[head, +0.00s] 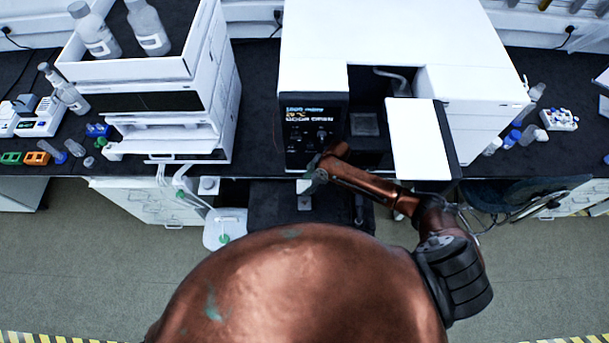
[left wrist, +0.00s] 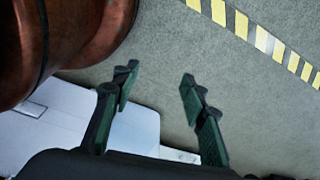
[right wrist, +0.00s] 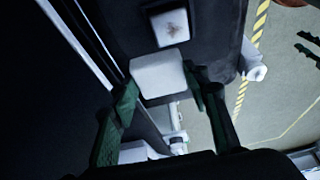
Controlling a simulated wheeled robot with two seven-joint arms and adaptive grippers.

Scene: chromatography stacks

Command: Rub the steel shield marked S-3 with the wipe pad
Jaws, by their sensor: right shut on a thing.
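My right gripper (head: 309,181) is shut on a white wipe pad (right wrist: 157,72), which has rounded corners. The pad also shows as a small light patch in the head view (head: 303,187). A pale square plate with a brown smear (right wrist: 170,27) lies on a dark surface close to the pad. It seems to be the small grey plate below the gripper in the head view (head: 304,203). I cannot read an S-3 mark on it, nor tell whether pad and plate touch. My left gripper (left wrist: 158,78) is open and empty above the floor, hidden in the head view.
A large white instrument (head: 390,45) with a dark display panel stands on the black bench. A white stack with bottles (head: 140,70) stands left of it. A white container (head: 225,228) is by the bench front. Vials and racks lie at both sides.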

